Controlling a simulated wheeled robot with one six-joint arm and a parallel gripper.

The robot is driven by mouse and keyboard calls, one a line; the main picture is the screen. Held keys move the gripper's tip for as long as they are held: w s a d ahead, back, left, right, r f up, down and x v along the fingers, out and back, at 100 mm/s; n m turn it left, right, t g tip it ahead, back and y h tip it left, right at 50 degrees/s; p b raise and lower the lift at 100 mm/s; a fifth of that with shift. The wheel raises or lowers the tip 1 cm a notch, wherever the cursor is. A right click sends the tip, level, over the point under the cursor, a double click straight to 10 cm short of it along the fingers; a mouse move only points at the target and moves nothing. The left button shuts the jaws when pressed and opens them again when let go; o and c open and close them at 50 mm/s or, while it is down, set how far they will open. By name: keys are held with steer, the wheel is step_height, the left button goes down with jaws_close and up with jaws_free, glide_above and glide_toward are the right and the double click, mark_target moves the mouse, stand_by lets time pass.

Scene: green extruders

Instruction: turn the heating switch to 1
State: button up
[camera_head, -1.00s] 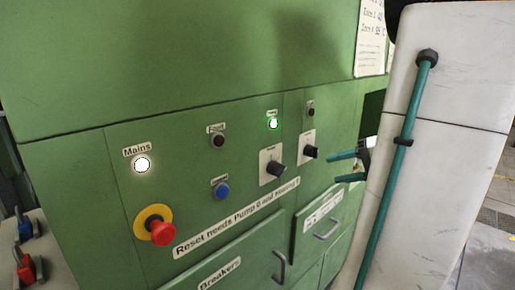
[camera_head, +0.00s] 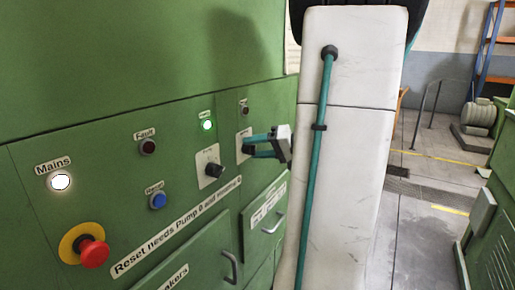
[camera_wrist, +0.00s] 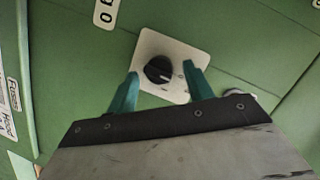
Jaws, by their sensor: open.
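The right-hand switch is a black rotary knob (camera_wrist: 158,70) on a pale square plate. In the head view its plate (camera_head: 242,137) shows on the green panel, with the knob mostly behind my fingers. My gripper (camera_head: 249,145) reaches it from the right. In the wrist view my open gripper (camera_wrist: 162,75) has one teal finger on each side of the knob's lower part. I cannot tell whether the fingers touch it. The knob's white mark points to the right in the wrist view. The plate's markings and the label above are too small to read.
A second black knob (camera_head: 214,170) on its own plate sits to the left, under a lit green lamp (camera_head: 208,125). A red emergency button (camera_head: 94,253), a blue button (camera_head: 158,201) and the lit Mains lamp (camera_head: 60,182) are further left. A drawer handle (camera_head: 231,267) juts out below.

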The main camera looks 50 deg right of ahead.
steer(key=c, duration=1)
steer(key=shift+o, duration=0.2)
steer(key=m, duration=0.1)
steer(key=m+y, duration=0.1)
steer(key=m, duration=0.1)
steer(key=m+t+y, duration=0.1)
steer(key=m, duration=0.1)
steer(key=shift+d+f, duration=0.15)
steer(key=shift+f, duration=0.15)
steer(key=m, duration=0.2)
steer(key=m+t, duration=0.1)
steer(key=m, duration=0.2)
steer(key=shift+f+m+t, duration=0.25)
steer(key=shift+m+t, duration=0.05)
steer(key=shift+t, duration=0.1)
